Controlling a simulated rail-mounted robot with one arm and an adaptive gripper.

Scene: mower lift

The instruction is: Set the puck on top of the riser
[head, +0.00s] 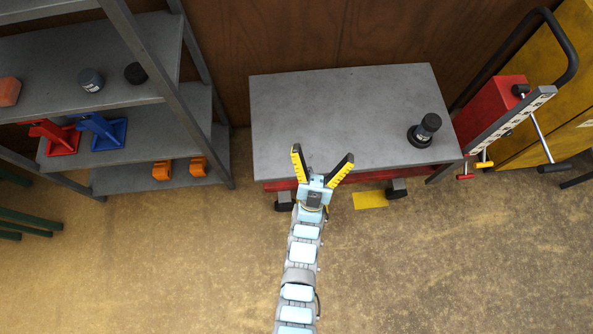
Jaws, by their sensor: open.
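My gripper (323,153) is open, with its yellow-tipped jaws spread over the front edge of the grey lift table (320,105). Nothing shows between the jaws. A black stepped cylinder (429,124) stands upright at the right front of the table, apart from my gripper, with a wide base and narrower upper part. It looks like the riser; I cannot tell whether its top is a separate piece. A short black puck-like cylinder (136,73) and a dark grey one with a pale label (91,80) stand on the shelf at left. Which is the task's puck is unclear.
The grey shelf rack (155,45) also holds an orange block (9,91), red (56,137) and blue (103,131) stands and orange pieces (162,170). The lift's red column and black handle (569,50) rise at right. The table's left and middle are clear.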

